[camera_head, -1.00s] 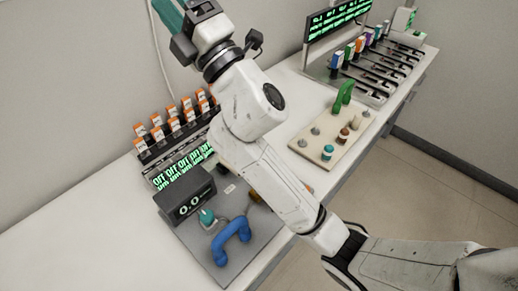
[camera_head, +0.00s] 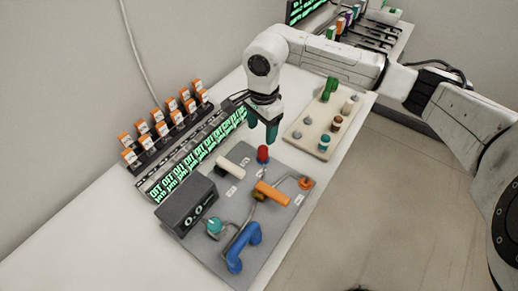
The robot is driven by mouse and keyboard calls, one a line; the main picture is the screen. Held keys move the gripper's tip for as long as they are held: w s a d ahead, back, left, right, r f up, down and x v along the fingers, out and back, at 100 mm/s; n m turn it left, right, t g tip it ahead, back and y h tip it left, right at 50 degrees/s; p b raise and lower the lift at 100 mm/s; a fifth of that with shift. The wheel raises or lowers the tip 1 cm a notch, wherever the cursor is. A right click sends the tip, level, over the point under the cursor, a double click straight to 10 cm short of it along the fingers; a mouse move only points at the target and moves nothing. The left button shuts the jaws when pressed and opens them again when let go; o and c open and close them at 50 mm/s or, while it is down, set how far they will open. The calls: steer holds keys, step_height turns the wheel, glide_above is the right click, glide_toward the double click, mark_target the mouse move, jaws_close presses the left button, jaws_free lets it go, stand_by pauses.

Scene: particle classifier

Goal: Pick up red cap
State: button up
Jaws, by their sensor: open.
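A small red cap (camera_head: 263,153) stands near the back right edge of a grey panel (camera_head: 238,178) on the white table. My gripper (camera_head: 262,128) points down just above and behind the cap in the picture, with its dark teal fingers apart. Nothing shows between the fingers. I cannot tell whether a fingertip touches the cap, but a small gap seems to lie between them.
The panel also carries a white handle (camera_head: 230,167), an orange handle (camera_head: 272,193), a blue handle (camera_head: 243,247), a teal knob (camera_head: 214,226) and a dark display box (camera_head: 187,208). A beige board (camera_head: 310,118) with pegs lies to the right. Orange-topped holders (camera_head: 165,125) stand at left.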

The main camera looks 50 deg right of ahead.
mark_target(262, 148)
steer(key=f, duration=0.4)
steer(key=shift+s+d+f+p, duration=0.2)
steer(key=shift+d+f+p, duration=0.1)
steer(key=shift+p, duration=0.1)
steer(key=shift+w+a+f+p, duration=0.1)
steer(key=shift+f+p, duration=0.35)
steer(key=shift+f, duration=1.15)
steer(key=shift+w+f+p, duration=0.1)
steer(key=shift+f+p, duration=0.3)
steer(key=shift+f, duration=1.15)
steer(key=c, duration=1.1)
steer(key=shift+o, duration=0.2)
steer(key=shift+r+b, duration=0.45)
steer(key=shift+r, duration=0.4)
steer(key=s+r+b, duration=0.1)
steer(key=s+r, duration=0.2)
steer(key=s, duration=0.1)
steer(key=s+a+r+b, duration=0.1)
steer(key=s+r+b, duration=0.1)
steer(key=s+r, duration=0.2)
steer(key=s+r+b, duration=0.1)
steer(key=s+r, duration=0.3)
steer(key=s, duration=0.2)
steer(key=shift+a+r, duration=0.15)
steer(key=shift+a, duration=0.15)
